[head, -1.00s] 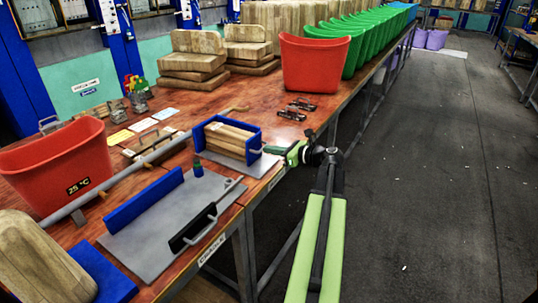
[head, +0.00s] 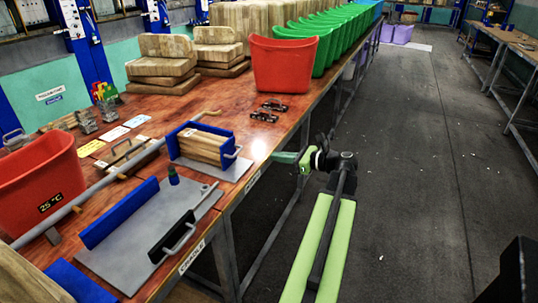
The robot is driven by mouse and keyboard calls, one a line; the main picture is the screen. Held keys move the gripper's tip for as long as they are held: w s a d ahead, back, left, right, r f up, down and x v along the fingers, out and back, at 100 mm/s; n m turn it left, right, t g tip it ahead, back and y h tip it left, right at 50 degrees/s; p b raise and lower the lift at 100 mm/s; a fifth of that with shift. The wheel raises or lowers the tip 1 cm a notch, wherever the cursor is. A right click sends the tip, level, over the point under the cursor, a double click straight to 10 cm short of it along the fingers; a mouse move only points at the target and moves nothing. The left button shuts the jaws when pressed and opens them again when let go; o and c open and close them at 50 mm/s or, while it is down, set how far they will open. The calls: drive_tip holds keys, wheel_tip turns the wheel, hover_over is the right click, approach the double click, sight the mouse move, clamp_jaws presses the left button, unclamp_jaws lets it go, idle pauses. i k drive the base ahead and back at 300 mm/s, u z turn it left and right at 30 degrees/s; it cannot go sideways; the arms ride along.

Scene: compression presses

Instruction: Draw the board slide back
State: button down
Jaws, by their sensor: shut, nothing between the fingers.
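Light wooden boards (head: 200,147) lie stacked between two blue plates on a small grey base at the table's front edge. The near blue plate (head: 228,150) has a grey handle (head: 236,153) facing my arm. A second grey base (head: 150,225) in front carries a blue plate (head: 118,212) and a black slide plate (head: 171,238) with a grey handle (head: 182,240); the space between is empty. Which of these is the board slide I cannot tell. My green gripper (head: 275,157) is shut and empty, just right of the boards' handle and apart from it.
A red bin (head: 290,65) and green bins stand along the table behind. Another red bin (head: 35,180) stands at left. A long grey rod (head: 110,178) crosses beside the bases. Two dark clips (head: 268,112) lie behind the boards. The floor at right is clear.

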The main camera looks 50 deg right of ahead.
sight(229, 153)
drive_tip(key=k, duration=1)
